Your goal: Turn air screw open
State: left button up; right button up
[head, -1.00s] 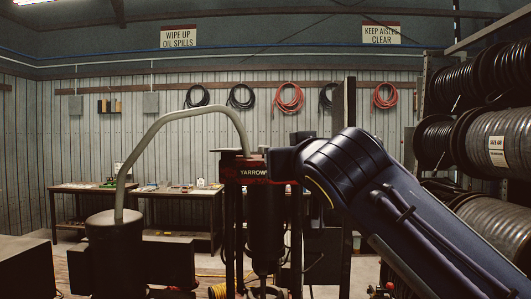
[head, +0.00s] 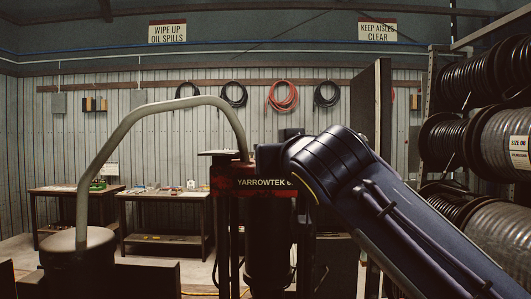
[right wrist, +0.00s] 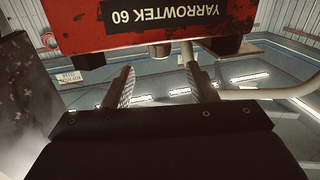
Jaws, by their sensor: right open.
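The crimper's red head (head: 225,180) with its YARROWTEK label stands in the middle of the head view. It shows upside down and close in the right wrist view (right wrist: 160,24). A small pale round fitting (right wrist: 160,51) sticks out from the red head between my finger lines; it may be the air screw, but I cannot tell for sure. A small brass-coloured knob (right wrist: 48,40) is at the left of the head there. My right gripper (right wrist: 160,88) is open and empty, its two fingers pointing at the red head either side of the fitting. My left gripper is out of view.
A thick grey hose (head: 150,110) arches from a drum-shaped unit (head: 78,250) to the red head; it also passes right of my fingers in the wrist view (right wrist: 255,93). Hose reels (head: 490,140) stand on the right. Workbenches (head: 165,200) line the back wall.

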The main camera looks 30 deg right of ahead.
jog(key=p+x, duration=0.2)
jog(key=x, duration=0.5)
